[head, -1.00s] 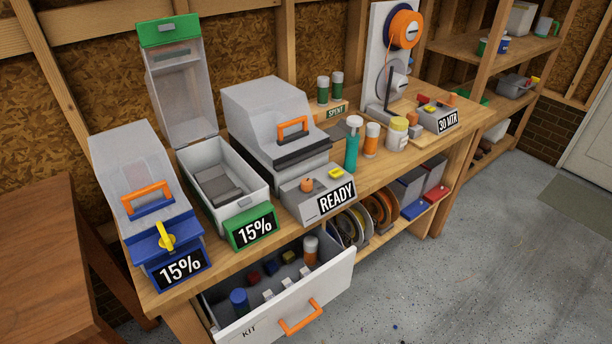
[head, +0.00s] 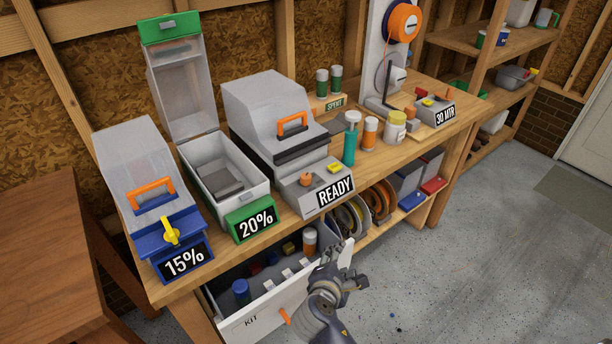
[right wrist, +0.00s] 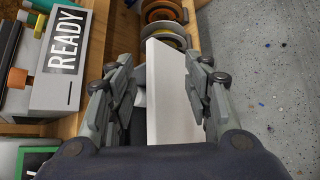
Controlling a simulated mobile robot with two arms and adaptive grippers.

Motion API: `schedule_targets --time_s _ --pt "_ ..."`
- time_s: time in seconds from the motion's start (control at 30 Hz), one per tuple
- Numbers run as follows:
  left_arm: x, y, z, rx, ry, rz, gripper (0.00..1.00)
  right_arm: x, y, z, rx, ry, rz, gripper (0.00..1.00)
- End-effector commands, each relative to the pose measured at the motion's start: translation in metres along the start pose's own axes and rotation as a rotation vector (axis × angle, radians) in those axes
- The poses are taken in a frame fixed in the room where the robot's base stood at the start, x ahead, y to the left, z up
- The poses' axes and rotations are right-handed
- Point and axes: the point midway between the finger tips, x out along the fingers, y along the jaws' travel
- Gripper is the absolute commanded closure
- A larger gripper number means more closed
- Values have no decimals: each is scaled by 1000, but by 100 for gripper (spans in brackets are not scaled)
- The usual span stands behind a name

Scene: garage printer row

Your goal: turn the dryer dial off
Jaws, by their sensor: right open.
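Nothing in view is labelled as a dryer. A grey lidded machine (head: 268,110) bears a READY sign (head: 335,191). Its control block carries an orange knob (head: 306,179) and a yellow part (head: 334,167). The blue-fronted box (head: 135,160) at left has a yellow dial (head: 170,231) above a 15% sign (head: 185,262). My right gripper (head: 335,258) is open, low in front of the bench by the open drawer. In the right wrist view the drawer's white wall (right wrist: 170,90) shows between its fingers; contact cannot be told. My left gripper is out of view.
The KIT drawer (head: 262,316) juts out below the bench. An open box (head: 215,160) with a green 20% sign stands between blue box and grey machine. Bottles (head: 350,140) stand right of READY. Another device (head: 430,110) has orange and yellow parts.

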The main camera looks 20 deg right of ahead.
Motion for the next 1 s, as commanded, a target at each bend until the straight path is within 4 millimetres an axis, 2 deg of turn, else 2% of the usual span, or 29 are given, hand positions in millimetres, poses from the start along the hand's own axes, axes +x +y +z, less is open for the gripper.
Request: schedule_targets --time_s 0.03,0.1,0.2,0.3,0.43,0.57,1.0 --pt "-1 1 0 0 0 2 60 0 32 -3 -141 -45 74 54" --pt "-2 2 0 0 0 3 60 -4 70 -6 -346 -122 166 54" --pt "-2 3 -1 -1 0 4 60 -15 118 -13 -597 -233 267 54" --pt "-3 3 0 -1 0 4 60 -26 151 -18 -775 -326 331 54" --pt "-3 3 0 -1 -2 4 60 -33 172 -22 -892 -394 369 54" --pt "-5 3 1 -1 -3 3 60 -27 182 -21 -918 -411 377 54" --pt "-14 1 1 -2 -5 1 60 41 218 -6 -913 -408 374 54"
